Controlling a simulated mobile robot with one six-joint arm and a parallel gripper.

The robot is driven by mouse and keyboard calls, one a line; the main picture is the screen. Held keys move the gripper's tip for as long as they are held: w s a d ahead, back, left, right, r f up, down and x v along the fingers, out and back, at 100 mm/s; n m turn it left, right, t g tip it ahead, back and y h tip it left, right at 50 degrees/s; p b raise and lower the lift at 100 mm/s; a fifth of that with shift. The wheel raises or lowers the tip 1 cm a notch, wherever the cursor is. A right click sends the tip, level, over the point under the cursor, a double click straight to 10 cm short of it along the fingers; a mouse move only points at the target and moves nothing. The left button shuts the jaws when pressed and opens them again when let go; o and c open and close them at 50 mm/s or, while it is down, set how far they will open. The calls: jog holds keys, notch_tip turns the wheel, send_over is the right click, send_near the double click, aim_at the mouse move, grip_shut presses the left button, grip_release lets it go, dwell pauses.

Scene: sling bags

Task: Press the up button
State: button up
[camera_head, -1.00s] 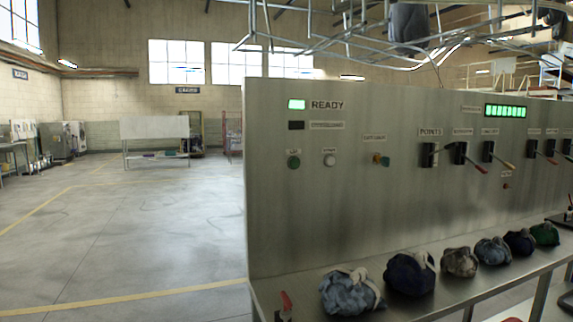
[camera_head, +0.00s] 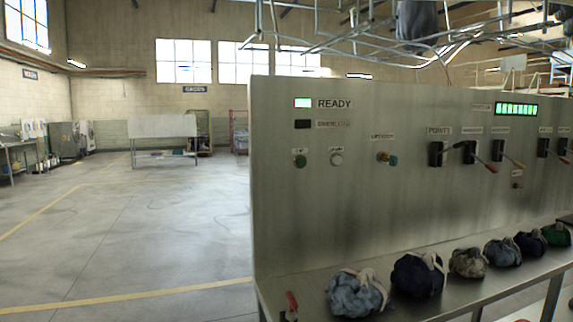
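A steel control panel (camera_head: 330,215) stands on the right half of the head view. A green round button (camera_head: 299,161) sits at its left, under a small label that seems to read "UP". A white round button (camera_head: 336,159) is just to its right, with a blurred label. My gripper is not in view.
A metal bench runs along the panel's foot, with several tied cloth bags (camera_head: 358,293) on it and a red-handled lever (camera_head: 291,304) at its left end. Levers (camera_head: 472,152) stick out of the panel further right. The floor (camera_head: 130,230) at left is clear.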

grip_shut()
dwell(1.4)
